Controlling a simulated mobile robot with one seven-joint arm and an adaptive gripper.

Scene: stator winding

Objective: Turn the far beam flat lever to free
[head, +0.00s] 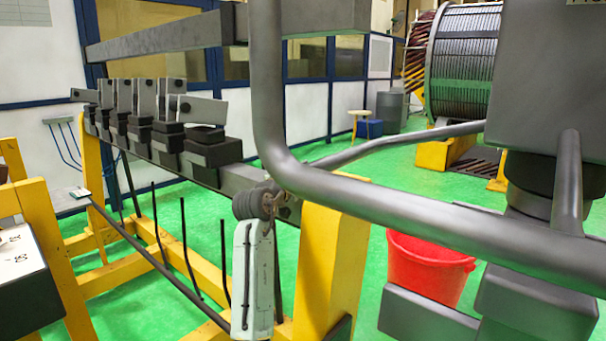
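A long grey beam (240,180) runs from the left back toward the middle front, on yellow posts. Several dark clamp blocks (212,152) sit in a row along it. Flat grey levers show on the blocks: the nearest lever (203,110) lies roughly level, others stand more upright, and the farthest lever (84,95) points left. The far blocks overlap, so I cannot tell which lever is meant. I do not make out my gripper in this view.
A thick grey bent pipe (268,85) crosses in front of the beam. A pale box (252,275) hangs below the beam's near end. A red bucket (428,268) stands on the green floor at right. A yellow frame (30,205) is at left.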

